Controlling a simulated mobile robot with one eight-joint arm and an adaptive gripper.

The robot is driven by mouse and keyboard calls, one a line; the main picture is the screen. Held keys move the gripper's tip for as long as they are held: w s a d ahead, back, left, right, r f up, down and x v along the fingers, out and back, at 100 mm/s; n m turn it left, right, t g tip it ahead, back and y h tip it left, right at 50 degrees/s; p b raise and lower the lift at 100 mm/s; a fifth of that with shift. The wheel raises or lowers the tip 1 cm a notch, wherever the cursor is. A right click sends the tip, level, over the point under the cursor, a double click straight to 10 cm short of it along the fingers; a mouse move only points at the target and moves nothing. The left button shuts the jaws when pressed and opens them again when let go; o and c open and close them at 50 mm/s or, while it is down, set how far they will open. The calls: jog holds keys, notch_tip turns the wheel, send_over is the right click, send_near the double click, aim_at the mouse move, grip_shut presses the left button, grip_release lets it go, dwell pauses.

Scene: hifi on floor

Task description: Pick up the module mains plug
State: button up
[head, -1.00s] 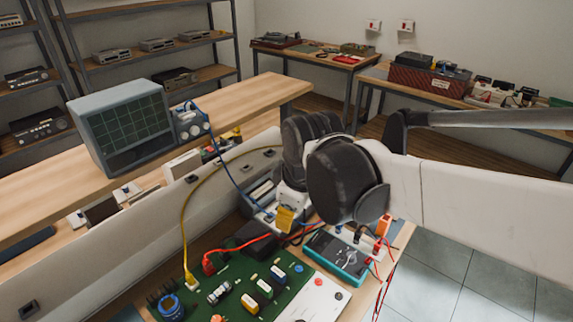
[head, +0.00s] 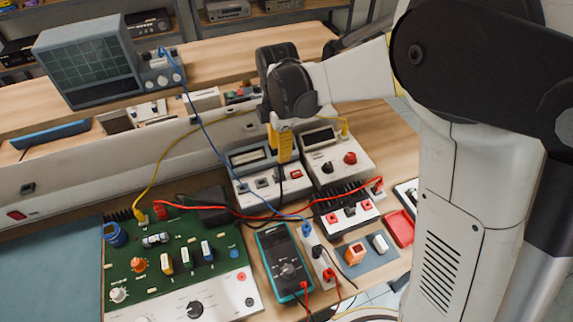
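My gripper (head: 283,150) hangs over the grey bench instruments, left of the middle arm links. A yellow part shows at its lower end, with a dark cable-like line below it. I cannot tell whether this part is a finger or something held, or whether the gripper is open. Which one is the module mains plug is not clear.
A green circuit board (head: 180,263) and a teal multimeter (head: 284,263) lie in front. Red, blue and yellow leads cross the bench. A black-finned module (head: 345,208) and a red tray (head: 400,228) stand to the right. A grey oscilloscope (head: 90,58) stands behind.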

aim_at(279, 169)
jog(key=f, duration=0.1)
jog(key=f+b, duration=0.1)
jog(key=f, duration=0.2)
jog(key=shift+a+f, duration=0.25)
notch_tip(279, 169, down, 6)
jog(key=b, duration=0.3)
jog(key=shift+r, duration=0.25)
grip_shut()
